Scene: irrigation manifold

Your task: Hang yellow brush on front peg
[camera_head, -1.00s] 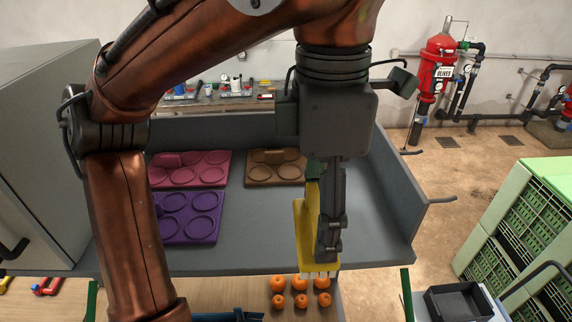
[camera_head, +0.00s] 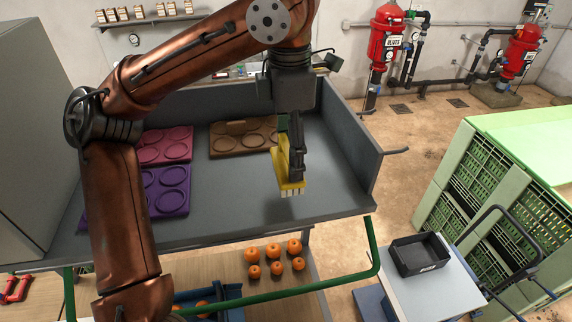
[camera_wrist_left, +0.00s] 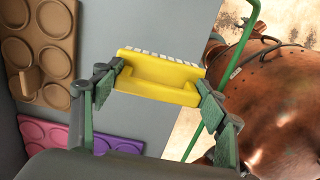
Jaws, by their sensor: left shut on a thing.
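The yellow brush (camera_head: 281,170) is held above the right part of the grey bench, its white bristles pointing down in the head view. My left gripper (camera_head: 292,165) is shut on it. In the left wrist view, the brush (camera_wrist_left: 160,88) spans between the two fingers of the left gripper (camera_wrist_left: 158,80), and its bristles show at the top. A dark front peg (camera_head: 397,151) sticks out to the right from the outer side of the bench's right wall. It is empty, and the brush is apart from it, to its left. My right gripper is not in view.
The bench's raised right wall (camera_head: 345,145) stands between brush and front peg. Brown (camera_head: 240,145), pink (camera_head: 165,147) and purple (camera_head: 167,190) trays lie left. A green rail (camera_head: 374,250) runs in front. A cart with a black bin (camera_head: 420,254) and green crates (camera_head: 490,170) stand right.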

